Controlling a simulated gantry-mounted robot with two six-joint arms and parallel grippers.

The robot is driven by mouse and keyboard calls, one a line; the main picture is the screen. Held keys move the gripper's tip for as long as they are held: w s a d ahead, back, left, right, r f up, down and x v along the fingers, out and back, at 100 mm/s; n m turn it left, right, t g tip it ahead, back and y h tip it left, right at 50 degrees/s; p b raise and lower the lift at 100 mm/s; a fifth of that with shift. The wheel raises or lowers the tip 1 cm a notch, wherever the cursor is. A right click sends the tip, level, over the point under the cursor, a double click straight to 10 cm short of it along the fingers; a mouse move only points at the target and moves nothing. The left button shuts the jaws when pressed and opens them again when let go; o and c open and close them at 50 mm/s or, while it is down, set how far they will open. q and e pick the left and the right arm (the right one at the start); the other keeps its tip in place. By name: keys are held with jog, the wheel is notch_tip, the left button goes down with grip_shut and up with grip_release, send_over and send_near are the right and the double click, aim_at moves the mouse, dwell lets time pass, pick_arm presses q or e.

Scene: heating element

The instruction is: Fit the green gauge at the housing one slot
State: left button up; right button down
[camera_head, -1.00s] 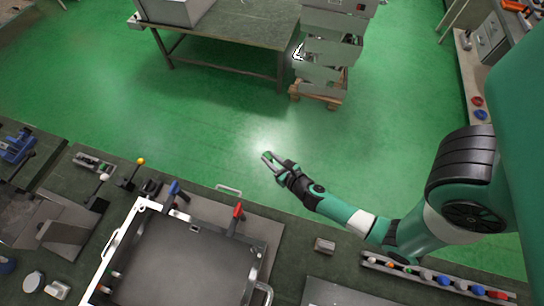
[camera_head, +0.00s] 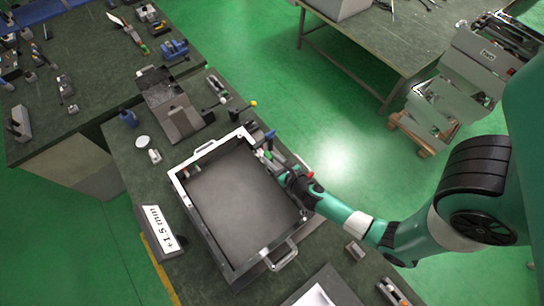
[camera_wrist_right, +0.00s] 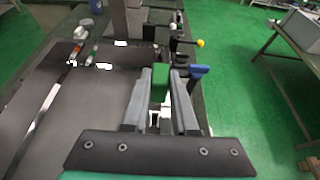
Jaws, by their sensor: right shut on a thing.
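The green gauge (camera_wrist_right: 160,76) is a small green block between the fingertips of my right gripper (camera_wrist_right: 160,90) in the right wrist view. The gripper is shut on it. In the head view my right gripper (camera_head: 268,158) is over the far-right rim of the metal housing (camera_head: 189,188), an open box with a grey floor and handles. I cannot tell whether the gauge touches the housing, and no slot shows clearly. My left gripper is not in view.
A blue-handled clamp (camera_head: 269,136) and a red-handled one (camera_head: 309,174) stand near the housing's right side. A yellow-knobbed lever (camera_head: 253,104) stands behind. A "+1.5 mm" sign (camera_head: 160,228) is at the front left. A small block (camera_head: 354,250) lies on the bench at right.

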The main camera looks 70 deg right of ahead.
jog(key=shift+s, duration=0.1)
jog(key=shift+a+f, duration=0.1)
jog(key=shift+f, duration=0.2)
notch_tip(320, 180, down, 5)
jog(key=b, duration=0.5)
jog(key=shift+f, duration=0.2)
dwell(1.4)
jog(key=shift+f+b, duration=1.5)
jog(key=shift+f, duration=0.2)
jog(key=c, duration=0.6)
grip_release()
jog(key=shift+s+r, duration=0.1)
